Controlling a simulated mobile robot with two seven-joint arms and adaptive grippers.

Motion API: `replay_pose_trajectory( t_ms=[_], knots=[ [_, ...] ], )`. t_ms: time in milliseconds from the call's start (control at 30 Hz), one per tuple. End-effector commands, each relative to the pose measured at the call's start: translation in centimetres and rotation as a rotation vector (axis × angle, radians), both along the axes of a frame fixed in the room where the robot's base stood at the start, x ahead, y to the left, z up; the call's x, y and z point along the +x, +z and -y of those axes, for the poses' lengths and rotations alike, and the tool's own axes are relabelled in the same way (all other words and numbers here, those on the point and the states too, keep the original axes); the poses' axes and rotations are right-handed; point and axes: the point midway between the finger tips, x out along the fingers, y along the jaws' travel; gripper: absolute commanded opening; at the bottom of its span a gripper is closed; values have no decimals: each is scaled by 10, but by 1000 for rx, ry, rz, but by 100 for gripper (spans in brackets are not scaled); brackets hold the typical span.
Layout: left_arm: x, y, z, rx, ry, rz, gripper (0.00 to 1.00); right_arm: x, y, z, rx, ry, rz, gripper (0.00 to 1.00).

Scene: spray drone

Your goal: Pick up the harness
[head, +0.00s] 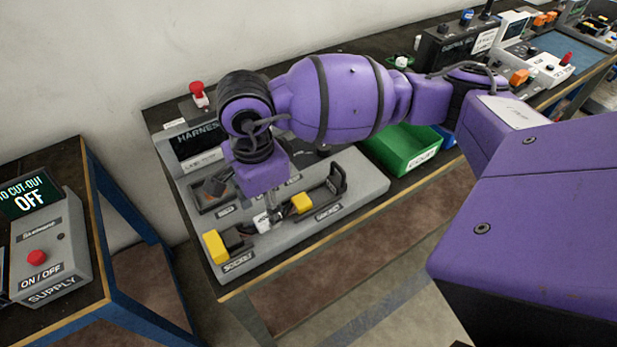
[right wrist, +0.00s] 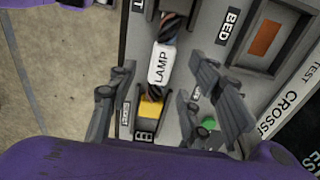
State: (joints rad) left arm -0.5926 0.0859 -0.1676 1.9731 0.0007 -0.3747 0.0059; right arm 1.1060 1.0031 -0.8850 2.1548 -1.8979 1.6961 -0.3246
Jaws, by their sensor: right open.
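The harness lies on the grey test board (head: 350,185). It has a yellow plug (head: 215,246) at the left, another yellow plug (head: 301,203) at the right, and a white tag (head: 262,222) between them. In the right wrist view the tag reads LAMP (right wrist: 160,66), with dark cable on both sides and a yellow plug (right wrist: 151,110) below it. My right gripper (head: 271,208) points down over the tag. In the right wrist view its open fingers (right wrist: 163,80) stand on either side of the harness, apart from it. The gripper partly hides the cable. My left gripper is not in view.
A green bin (head: 405,150) stands right of the board. A supply box (head: 48,245) sits on a separate table at the left. Other devices line the bench at the back right.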

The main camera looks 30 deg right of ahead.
Motion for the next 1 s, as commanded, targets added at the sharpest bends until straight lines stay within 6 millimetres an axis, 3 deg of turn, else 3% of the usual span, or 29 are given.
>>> replay_pose_trajectory(
  t_ms=[233,533,867,1000],
  knots=[
    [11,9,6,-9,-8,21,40,1,-34,0,1,-1,1,45],
    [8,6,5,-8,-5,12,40,2,-39,-1,2,0,4,45],
    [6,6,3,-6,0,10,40,2,-38,-1,2,0,5,2],
    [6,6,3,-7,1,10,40,3,-38,-1,2,1,6,0]
  ],
)
